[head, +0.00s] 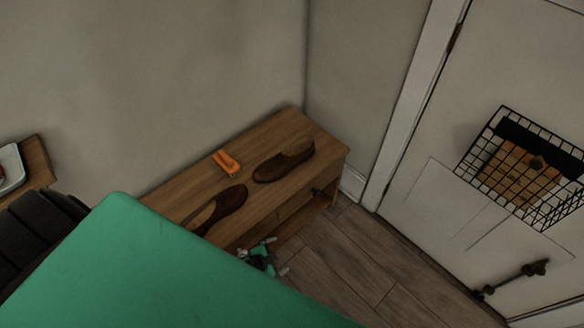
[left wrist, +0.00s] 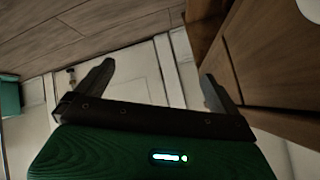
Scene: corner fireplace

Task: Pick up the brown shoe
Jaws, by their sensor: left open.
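Two brown shoes lie apart on top of a wooden bench (head: 285,128) in the head view. One brown shoe (head: 284,163) is nearer the wall corner; the other brown shoe (head: 222,207) is nearer the front left, partly hidden by my green body part. My left gripper (head: 277,256) is low in front of the bench, below and apart from both shoes. In the left wrist view the left gripper (left wrist: 158,70) has its fingers spread with nothing between them, and no shoe shows there. My right gripper is not in view.
An orange brush (head: 227,162) lies on the bench behind the shoes. A door with a black wire basket (head: 525,165) and a dark handle (head: 512,279) stands at right. The wood floor (head: 345,255) between bench and door is clear.

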